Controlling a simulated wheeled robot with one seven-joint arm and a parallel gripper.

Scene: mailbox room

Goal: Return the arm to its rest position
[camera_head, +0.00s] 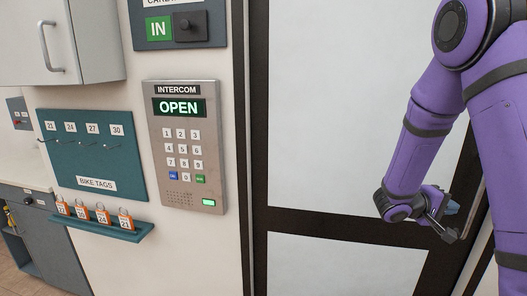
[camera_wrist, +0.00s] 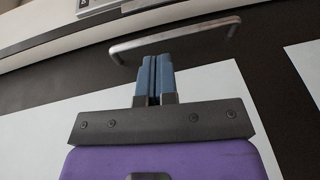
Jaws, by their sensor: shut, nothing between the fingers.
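My purple arm reaches down the right side of the head view, in front of the glass door. My gripper (camera_head: 451,217) is low at the right, near the door's dark frame, and its fingertips are partly hidden there. In the wrist view, my gripper (camera_wrist: 154,62) shows its two blue-grey fingers pressed together with nothing between them. A metal door handle (camera_wrist: 175,38) is just beyond the fingertips in the wrist view. The fingers appear apart from it, but the exact distance cannot be told.
The door (camera_head: 345,110) has pale panels and a dark frame. On the wall at the left are an intercom (camera_head: 188,145) reading OPEN, a bike tag board (camera_head: 90,150) with hooks, and a ledge (camera_head: 105,232) holding several orange tags. A grey cabinet (camera_head: 95,40) hangs at upper left.

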